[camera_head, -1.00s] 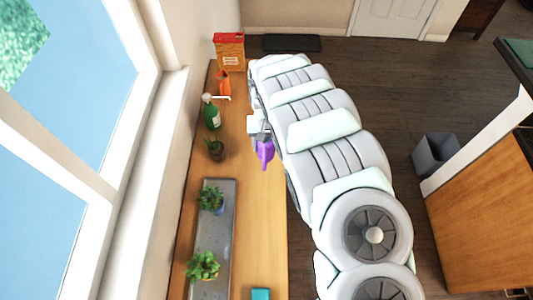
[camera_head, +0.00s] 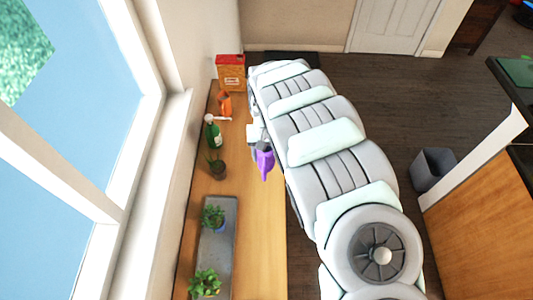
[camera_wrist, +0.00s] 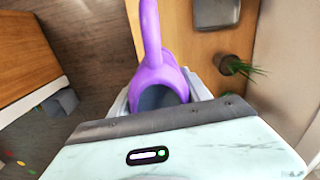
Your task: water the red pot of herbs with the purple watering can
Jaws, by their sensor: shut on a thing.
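The purple watering can (camera_head: 265,166) is held by my gripper (camera_head: 257,146) over the right edge of the wooden counter. In the wrist view the can's open body and long spout (camera_wrist: 150,35) show between the fingers of my gripper (camera_wrist: 160,97). A leafy plant (camera_head: 205,282) stands on the grey tray near the bottom of the head view; its leaves hide its pot, so I cannot tell the colour. Another leafy plant (camera_head: 213,217) sits in a blue pot on the tray. No pot shows clearly as red. The can is apart from both plants.
A small dark pot with a spiky plant (camera_head: 218,168) stands left of the can. Beyond it are a green spray bottle (camera_head: 212,133), an orange bottle (camera_head: 225,104) and a red box (camera_head: 230,74). The grey tray (camera_head: 222,250) lies along the counter (camera_head: 262,240), clear on its right side.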

